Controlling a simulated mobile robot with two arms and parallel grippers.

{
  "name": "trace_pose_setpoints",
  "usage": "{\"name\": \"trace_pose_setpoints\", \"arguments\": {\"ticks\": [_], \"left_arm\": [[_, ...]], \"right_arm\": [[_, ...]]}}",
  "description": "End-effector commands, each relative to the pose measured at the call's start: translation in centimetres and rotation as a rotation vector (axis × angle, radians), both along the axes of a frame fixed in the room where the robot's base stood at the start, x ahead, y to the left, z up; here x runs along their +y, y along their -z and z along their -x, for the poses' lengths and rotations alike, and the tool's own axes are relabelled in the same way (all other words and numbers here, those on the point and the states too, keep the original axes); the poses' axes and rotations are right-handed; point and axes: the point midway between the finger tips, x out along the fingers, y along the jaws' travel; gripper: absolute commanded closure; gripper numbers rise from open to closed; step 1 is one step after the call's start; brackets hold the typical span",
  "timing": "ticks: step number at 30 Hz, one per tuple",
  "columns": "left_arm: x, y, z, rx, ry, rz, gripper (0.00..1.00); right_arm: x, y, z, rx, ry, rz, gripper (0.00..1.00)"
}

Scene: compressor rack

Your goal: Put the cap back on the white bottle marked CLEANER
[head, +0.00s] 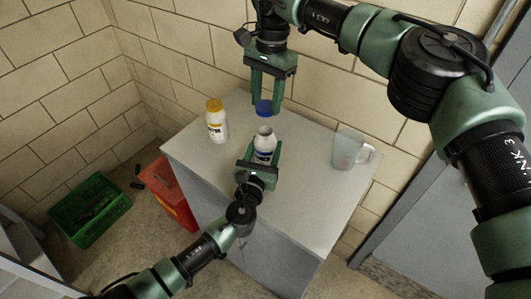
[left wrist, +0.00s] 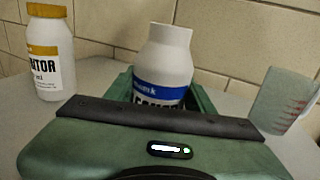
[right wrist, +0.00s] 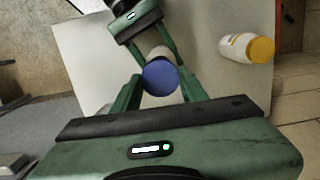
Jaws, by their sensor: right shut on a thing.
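The white bottle (head: 264,145) with a blue label stands uncapped on the grey cabinet top; it also shows in the left wrist view (left wrist: 163,62), its label partly hidden by my gripper. My left gripper (head: 260,157) has a finger on either side of its body; whether they press on it I cannot tell. My right gripper (head: 265,106) points down from above, shut on the blue cap (head: 264,107). The cap is a little above the open neck, with a small gap in the head view. In the right wrist view the cap (right wrist: 160,77) covers part of the bottle.
A second white bottle with a yellow cap (head: 216,120) stands to the left on the cabinet top (head: 310,196). A clear jug (head: 348,149) stands to the right. A red bin (head: 167,186) and green crate (head: 88,210) are on the floor at left. A block wall rises behind.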

Motion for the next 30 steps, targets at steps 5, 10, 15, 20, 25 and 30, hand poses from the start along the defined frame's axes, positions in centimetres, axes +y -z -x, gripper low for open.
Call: {"name": "trace_pose_setpoints", "arguments": {"ticks": [5, 10, 15, 20, 25, 30], "left_arm": [[0.0, 0.0, 0.0, 0.0, 0.0, 0.0, 1.0], [0.0, 0.0, 0.0, 0.001, -0.001, 0.0, 1.0], [0.0, 0.0, 0.0, 0.001, 0.0, -0.001, 1.0], [0.0, 0.0, 0.0, 0.001, 0.0, -0.001, 1.0], [0.0, 0.1, 0.0, 0.001, 0.0, -0.001, 1.0], [0.0, 0.1, 0.0, 0.001, 0.0, -0.001, 1.0]], "right_arm": [[0.0, 0.1, 0.0, 0.0, 0.0, 0.0, 0.94], [0.0, 1.9, 0.1, 0.003, -0.001, 0.002, 0.94], [0.0, 4.3, 0.1, 0.003, 0.0, 0.002, 0.94], [0.0, 5.0, 0.1, -0.001, 0.0, 0.001, 0.94], [0.0, 5.0, 0.1, 0.0, 0.0, 0.001, 0.94], [0.0, 4.9, 0.1, 0.0, 0.0, 0.001, 0.94]]}}
